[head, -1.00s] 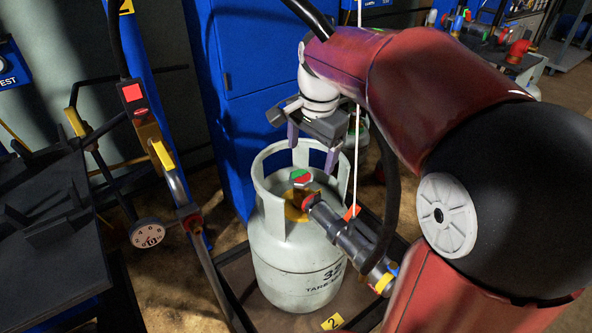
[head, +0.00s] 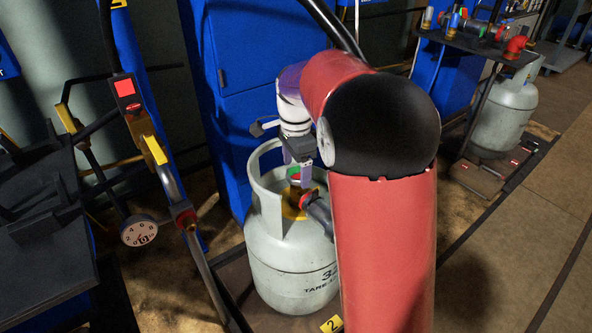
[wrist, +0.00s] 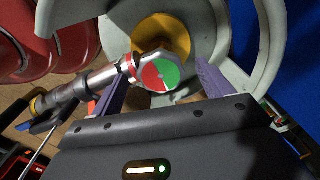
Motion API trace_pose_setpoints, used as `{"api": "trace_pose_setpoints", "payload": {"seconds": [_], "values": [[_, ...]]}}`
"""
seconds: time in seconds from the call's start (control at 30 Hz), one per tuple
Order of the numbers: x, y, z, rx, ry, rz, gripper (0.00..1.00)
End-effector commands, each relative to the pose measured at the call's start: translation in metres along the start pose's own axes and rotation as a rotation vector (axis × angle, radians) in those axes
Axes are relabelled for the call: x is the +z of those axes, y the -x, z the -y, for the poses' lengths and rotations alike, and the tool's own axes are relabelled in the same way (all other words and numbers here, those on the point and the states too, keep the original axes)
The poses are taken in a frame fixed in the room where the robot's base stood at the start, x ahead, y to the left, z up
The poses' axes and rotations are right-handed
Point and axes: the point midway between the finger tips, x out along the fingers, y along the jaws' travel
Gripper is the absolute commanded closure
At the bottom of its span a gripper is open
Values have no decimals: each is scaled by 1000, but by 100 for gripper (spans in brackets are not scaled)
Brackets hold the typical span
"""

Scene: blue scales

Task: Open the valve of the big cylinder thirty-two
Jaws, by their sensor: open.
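The big pale grey cylinder (head: 285,265) stands upright on a low platform, its label partly hidden behind my arm. Its valve knob (head: 294,174), with a red and green top, sits inside the collar on a brass-yellow base (head: 290,205). In the wrist view the knob (wrist: 158,72) shows red on the left and green on the right. My gripper (wrist: 161,73) is open, its purple fingers on either side of the knob and apart from it as far as I can see. In the head view my gripper (head: 298,171) points down into the collar.
A hose connector (wrist: 85,88) runs from the valve to the left in the wrist view. The collar (head: 258,190) surrounds the valve. A post with a gauge (head: 139,230) stands left, a blue cabinet (head: 245,110) behind. Another cylinder (head: 505,115) stands at the back right.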

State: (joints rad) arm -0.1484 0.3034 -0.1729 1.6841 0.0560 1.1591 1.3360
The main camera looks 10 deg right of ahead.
Motion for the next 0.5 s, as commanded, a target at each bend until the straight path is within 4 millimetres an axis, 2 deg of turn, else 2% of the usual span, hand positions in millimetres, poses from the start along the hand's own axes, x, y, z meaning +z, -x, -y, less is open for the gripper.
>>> {"api": "trace_pose_setpoints", "payload": {"seconds": [0.1,0.37,0.5], "values": [[0,-8,0,1,0,0,21],[0,-10,0,0,1,0,21],[0,-9,0,0,1,0,37]]}}
